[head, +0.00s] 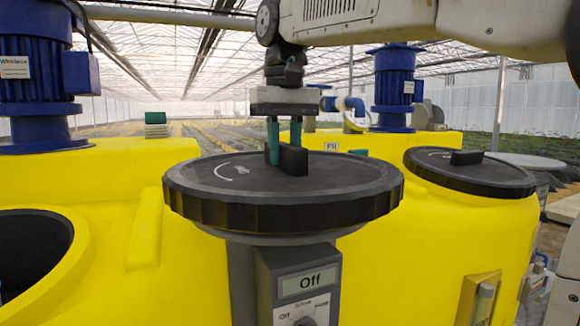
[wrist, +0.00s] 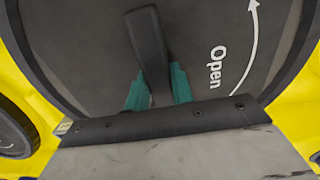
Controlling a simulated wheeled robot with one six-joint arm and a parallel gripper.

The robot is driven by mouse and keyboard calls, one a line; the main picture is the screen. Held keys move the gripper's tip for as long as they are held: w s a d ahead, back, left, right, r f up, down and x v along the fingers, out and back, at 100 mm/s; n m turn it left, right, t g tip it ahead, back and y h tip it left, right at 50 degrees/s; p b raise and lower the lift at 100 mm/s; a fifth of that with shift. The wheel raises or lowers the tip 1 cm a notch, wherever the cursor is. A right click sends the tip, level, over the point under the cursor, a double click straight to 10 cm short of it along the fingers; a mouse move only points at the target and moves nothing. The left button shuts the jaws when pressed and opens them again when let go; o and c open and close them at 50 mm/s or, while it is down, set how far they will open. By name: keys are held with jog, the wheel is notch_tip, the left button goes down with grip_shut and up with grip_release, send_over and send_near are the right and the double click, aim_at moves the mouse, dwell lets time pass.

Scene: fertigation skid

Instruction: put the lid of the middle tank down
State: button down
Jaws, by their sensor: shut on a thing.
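The black round lid (head: 225,192) has a ribbed rim and an upright bar handle (head: 294,160). It is roughly level in the middle of the head view. My gripper (head: 285,143) points down with its teal fingers shut on the handle. In the wrist view the fingers (wrist: 158,92) are on both sides of the handle (wrist: 148,45), and the lid top (wrist: 90,45) shows the word "Open" and a curved arrow. An open round tank mouth (head: 35,250) is at the far left of the head view.
A grey control box (head: 305,280) reading "Off" stands under the lid in the picture. A yellow tank (head: 430,245) at the right carries its own black lid (head: 480,178). Blue motors (head: 35,75) and (head: 394,88) rise behind. Yellow tank surface (head: 180,280) lies left of the box.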

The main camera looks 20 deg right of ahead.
jog(key=w+d, duration=0.2)
jog(key=w, duration=0.1)
jog(key=w+d, duration=0.2)
jog(key=shift+w+f, duration=0.2)
jog(key=shift+f, duration=1.8)
jog(key=shift+f, duration=0.1)
jog(key=c, duration=1.2)
grip_release()
notch_tip(320, 180, up, 12)
